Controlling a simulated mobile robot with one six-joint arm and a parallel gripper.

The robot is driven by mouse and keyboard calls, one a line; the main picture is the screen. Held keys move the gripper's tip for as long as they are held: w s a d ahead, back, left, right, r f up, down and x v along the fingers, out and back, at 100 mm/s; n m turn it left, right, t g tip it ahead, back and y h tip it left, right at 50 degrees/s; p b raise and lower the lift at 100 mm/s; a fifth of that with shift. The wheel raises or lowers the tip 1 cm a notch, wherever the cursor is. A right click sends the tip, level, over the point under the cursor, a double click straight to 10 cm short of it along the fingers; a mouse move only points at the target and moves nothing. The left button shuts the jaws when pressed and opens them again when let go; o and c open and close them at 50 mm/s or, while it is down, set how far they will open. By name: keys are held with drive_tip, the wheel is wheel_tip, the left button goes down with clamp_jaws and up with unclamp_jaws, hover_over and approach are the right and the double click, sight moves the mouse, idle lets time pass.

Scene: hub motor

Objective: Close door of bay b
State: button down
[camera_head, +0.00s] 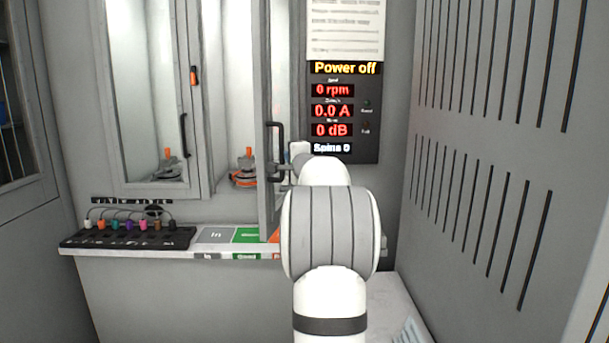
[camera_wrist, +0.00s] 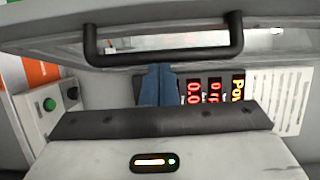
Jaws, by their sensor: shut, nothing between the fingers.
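The right bay's door (camera_head: 268,95) stands swung open, its panel seen nearly edge-on; I take it as bay b, though no bay letter is readable. Its black handle (camera_head: 279,150) also shows in the wrist view as a dark bar (camera_wrist: 165,54) across the top. My gripper (camera_wrist: 160,70) shows there as blue fingers, shut and empty, with tips close to the handle bar. I cannot tell whether they touch it. In the head view my own arm hides the fingertips. The right bay's interior (camera_head: 232,90) is open to view, with an orange-topped motor part (camera_head: 246,172) inside.
The left bay's door (camera_head: 145,80) is closed. A display panel (camera_head: 343,110) reads "Power off" right of the open door. A shelf holds a black rack of coloured plugs (camera_head: 125,236) and an "In" tile (camera_head: 215,235). A slatted grey cabinet (camera_head: 500,130) stands at right. A green button (camera_wrist: 49,103) shows at left.

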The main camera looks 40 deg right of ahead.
sight(257, 156)
drive_tip(key=w+a+b, duration=0.1)
drive_tip(key=w+a, duration=0.1)
drive_tip(key=w+a+b, duration=0.1)
drive_tip(key=w+a, duration=0.1)
drive_tip(key=w, duration=0.1)
drive_tip(key=w+a+b, duration=0.1)
drive_tip(key=w+a, duration=0.1)
drive_tip(key=shift+w, duration=0.4)
drive_tip(key=w+a+m+g+h+p, duration=0.2)
drive_tip(key=w+h+p, duration=0.1)
drive_tip(key=w+p, duration=0.5)
drive_tip(key=w+a+m+g+h+p, duration=0.1)
drive_tip(key=w+a+m+h+p, duration=0.1)
drive_tip(key=w+p, duration=0.7)
drive_tip(key=shift+w+a+m+g+h, duration=0.4)
drive_tip(key=shift+w+a, duration=0.4)
drive_tip(key=shift+w, duration=0.45)
